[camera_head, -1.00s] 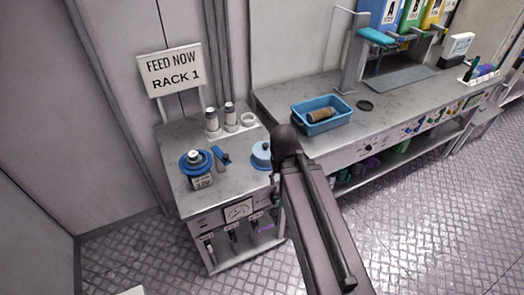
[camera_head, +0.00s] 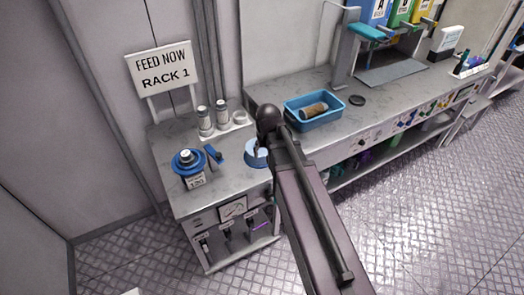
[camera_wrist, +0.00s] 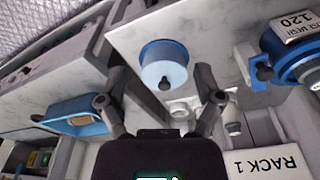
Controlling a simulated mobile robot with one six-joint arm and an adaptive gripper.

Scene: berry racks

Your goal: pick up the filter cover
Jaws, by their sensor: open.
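A light blue round cover with a dark knob (camera_wrist: 163,62), which I take to be the filter cover, sits on the grey counter. In the head view this cover (camera_head: 254,157) is partly hidden behind my arm. My gripper (camera_wrist: 160,98) is open and empty in the wrist view, its two fingers spread either side of the line to the cover and apart from it. In the head view the fingers are hidden by my arm. A blue-collared filter housing labelled 120 (camera_head: 188,163) stands left of the cover; it also shows in the wrist view (camera_wrist: 285,58).
Two white-capped bottles (camera_head: 205,121) and a white ring (camera_head: 240,117) stand behind, near the RACK 1 sign (camera_head: 163,74).

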